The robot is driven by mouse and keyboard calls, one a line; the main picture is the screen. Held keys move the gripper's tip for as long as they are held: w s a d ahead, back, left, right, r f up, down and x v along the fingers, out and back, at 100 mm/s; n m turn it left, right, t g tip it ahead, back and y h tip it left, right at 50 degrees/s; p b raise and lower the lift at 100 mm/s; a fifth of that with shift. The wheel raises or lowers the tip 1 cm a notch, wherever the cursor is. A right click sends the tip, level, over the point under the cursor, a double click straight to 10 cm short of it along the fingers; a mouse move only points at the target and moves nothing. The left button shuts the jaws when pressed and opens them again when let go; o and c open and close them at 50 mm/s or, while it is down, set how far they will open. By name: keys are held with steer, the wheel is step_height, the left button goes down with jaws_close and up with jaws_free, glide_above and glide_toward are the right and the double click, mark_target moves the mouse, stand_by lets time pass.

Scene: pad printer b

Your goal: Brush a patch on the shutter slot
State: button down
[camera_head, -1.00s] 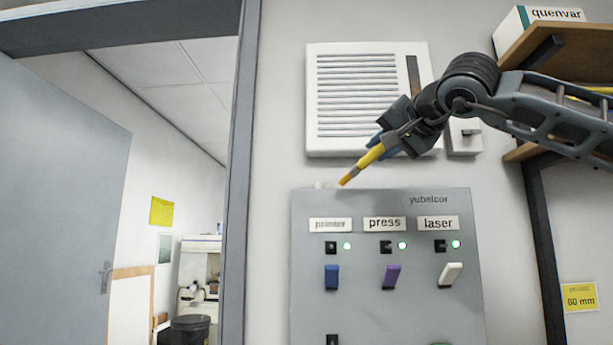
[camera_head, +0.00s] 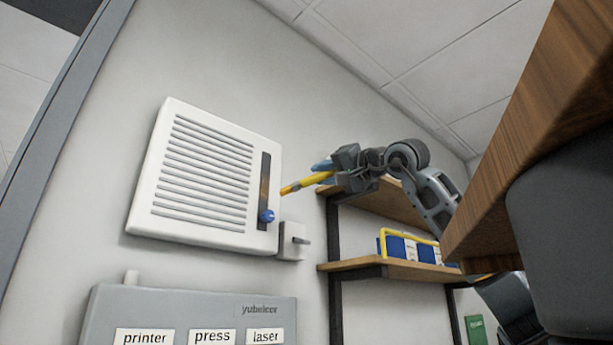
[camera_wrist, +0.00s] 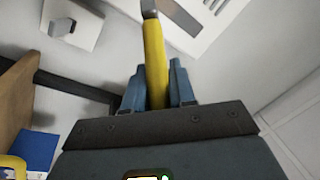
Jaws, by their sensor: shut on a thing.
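A white louvred shutter panel (camera_head: 200,178) is on the wall, with a dark, partly brownish upright slot (camera_head: 264,175) along its right side. A blue knob (camera_head: 266,216) sits at the slot's lower end. My gripper (camera_head: 328,172) is shut on a yellow brush (camera_head: 305,183), right of the panel. The brush tip points left at the slot and appears close to it; I cannot tell if it touches. In the wrist view, the brush (camera_wrist: 155,62) stands between my blue fingers (camera_wrist: 157,84), its tip beside the slot (camera_wrist: 180,18).
A small white switch box (camera_head: 291,241) is just below and right of the panel. A grey control board (camera_head: 200,305) with labels is below. Wooden shelves (camera_head: 385,268) with blue boxes (camera_head: 405,247) are to the right. A wooden edge (camera_head: 530,130) is near on the right.

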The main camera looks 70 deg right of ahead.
steer(key=shift+d+f+p+x, duration=0.15)
steer(key=shift+p+x, duration=0.15)
steer(key=shift+x, duration=0.6)
steer(key=shift+f+p+x, duration=0.2)
steer(key=shift+p+x, duration=0.05)
steer(key=shift+x, duration=0.6)
steer(key=shift+d+f+p+x, duration=0.15)
steer(key=shift+p+x, duration=0.15)
steer(key=shift+x, duration=0.6)
steer(key=shift+w+d, duration=0.2)
steer(key=shift+w, duration=0.3)
steer(key=shift+r, duration=0.1)
